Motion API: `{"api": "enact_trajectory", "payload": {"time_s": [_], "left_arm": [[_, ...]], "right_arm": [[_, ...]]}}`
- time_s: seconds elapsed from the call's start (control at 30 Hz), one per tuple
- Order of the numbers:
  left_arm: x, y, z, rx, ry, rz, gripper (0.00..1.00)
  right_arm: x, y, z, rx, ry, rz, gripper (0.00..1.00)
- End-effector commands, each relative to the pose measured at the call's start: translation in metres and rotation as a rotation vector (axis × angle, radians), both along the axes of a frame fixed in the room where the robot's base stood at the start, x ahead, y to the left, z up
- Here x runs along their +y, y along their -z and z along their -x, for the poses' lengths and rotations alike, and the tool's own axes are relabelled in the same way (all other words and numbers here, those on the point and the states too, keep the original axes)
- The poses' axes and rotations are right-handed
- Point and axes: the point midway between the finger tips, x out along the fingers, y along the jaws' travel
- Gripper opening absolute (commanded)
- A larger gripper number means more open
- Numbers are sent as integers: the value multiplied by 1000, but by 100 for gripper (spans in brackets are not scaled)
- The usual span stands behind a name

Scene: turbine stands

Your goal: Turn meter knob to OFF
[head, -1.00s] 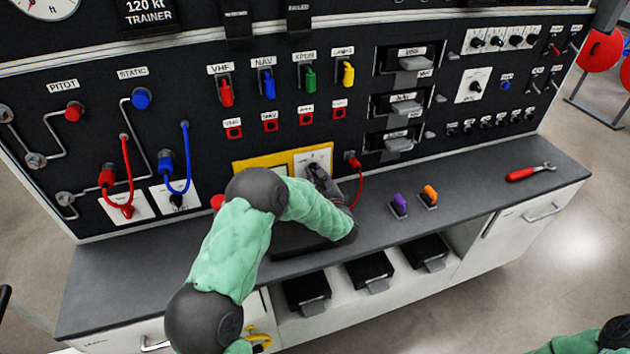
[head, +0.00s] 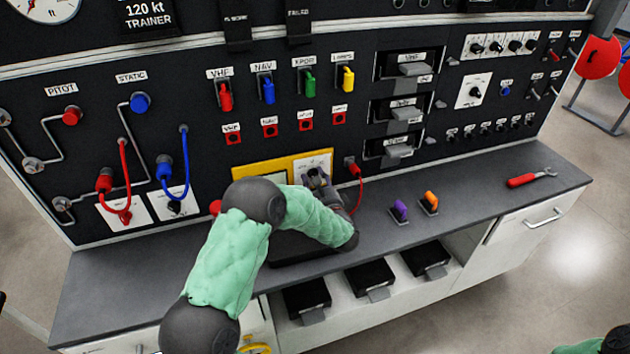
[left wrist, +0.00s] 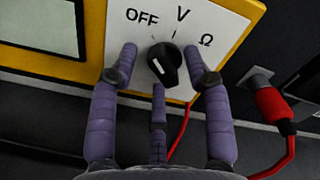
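The yellow-framed meter (head: 268,167) stands on the bench against the black panel; my left arm covers part of it. In the left wrist view its white plate (left wrist: 212,22) carries the labels OFF, V and Ω, and the black meter knob (left wrist: 166,64) sits below them. The knob is tilted, with a white mark on its face; I cannot tell for sure which label it points to. My left gripper (left wrist: 163,52) is open, with one finger on each side of the knob and a third below it. It also shows at the meter in the head view (head: 317,177). My right gripper is out of view.
A red plug (left wrist: 272,103) with a red cable is close to the right of the meter. Purple (head: 399,210) and orange (head: 429,201) parts and a red-handled wrench (head: 532,177) lie on the bench to the right. The bench between them is clear.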

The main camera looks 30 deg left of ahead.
Motion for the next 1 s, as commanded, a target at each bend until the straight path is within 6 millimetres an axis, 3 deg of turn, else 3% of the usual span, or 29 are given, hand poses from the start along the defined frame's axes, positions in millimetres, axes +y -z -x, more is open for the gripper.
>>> {"api": "enact_trajectory", "payload": {"time_s": [0.37,0.8,1.0], "left_arm": [[-9,0,6,0,4,-1,49],[-71,0,59,0,4,0,49],[-87,0,73,0,2,-1,49]], "right_arm": [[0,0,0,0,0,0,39],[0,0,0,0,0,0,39],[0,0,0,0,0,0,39]]}}
